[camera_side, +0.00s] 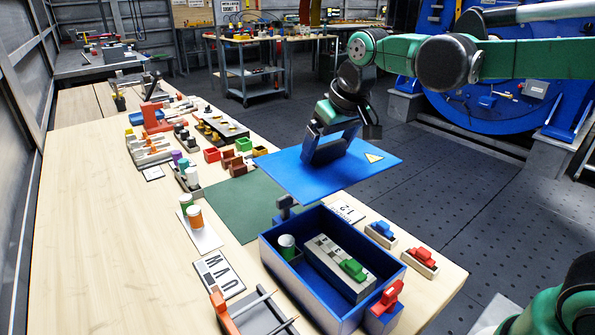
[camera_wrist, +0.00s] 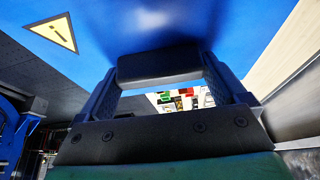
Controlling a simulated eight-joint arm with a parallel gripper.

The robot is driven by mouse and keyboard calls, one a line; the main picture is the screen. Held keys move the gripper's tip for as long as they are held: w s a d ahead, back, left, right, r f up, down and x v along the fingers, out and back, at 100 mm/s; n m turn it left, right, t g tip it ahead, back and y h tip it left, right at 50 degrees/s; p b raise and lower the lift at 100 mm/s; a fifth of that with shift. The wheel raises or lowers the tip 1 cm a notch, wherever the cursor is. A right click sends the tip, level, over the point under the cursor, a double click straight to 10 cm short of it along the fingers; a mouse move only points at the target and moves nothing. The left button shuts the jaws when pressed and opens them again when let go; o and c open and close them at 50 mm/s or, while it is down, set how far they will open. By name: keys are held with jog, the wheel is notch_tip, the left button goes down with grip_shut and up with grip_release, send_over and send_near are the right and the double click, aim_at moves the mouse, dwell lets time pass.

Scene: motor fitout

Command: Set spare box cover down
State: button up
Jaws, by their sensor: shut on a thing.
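The box cover (camera_side: 301,174) is a flat blue plate with a yellow warning triangle, held roughly level in the air. My gripper (camera_side: 331,150) is shut on it from above, at its handle. In the wrist view the cover (camera_wrist: 230,25) fills the top of the picture, and my gripper (camera_wrist: 160,75) shows dark fingers either side of a dark bar. The open blue box (camera_side: 268,255) stands at the near end of the bench, in front of and below the cover. Inside it are a grey terminal block with a green part and a white-and-green cylinder. The cover is not on the box.
A dark green mat (camera_side: 232,208) lies under and left of the cover. Small holders with a blue part (camera_side: 382,232) and a red part (camera_side: 422,260) stand right of the box. A UVW card (camera_side: 218,274) lies left of it. The bench's left side (camera_side: 90,210) is bare.

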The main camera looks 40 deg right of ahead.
jog(key=w+f+m, duration=0.2)
jog(key=w, duration=0.7)
jog(key=m+h, duration=0.2)
send_over(269, 196)
jog(key=s, duration=0.2)
notch_tip(269, 196, down, 6)
jog(key=shift+a, duration=0.3)
jog(key=f, duration=0.8)
jog(key=shift+w+f, duration=0.2)
jog(key=shift+f, duration=0.05)
grip_shut()
jog(key=o, duration=1.4)
grip_release()
jog(key=shift+r, duration=0.1)
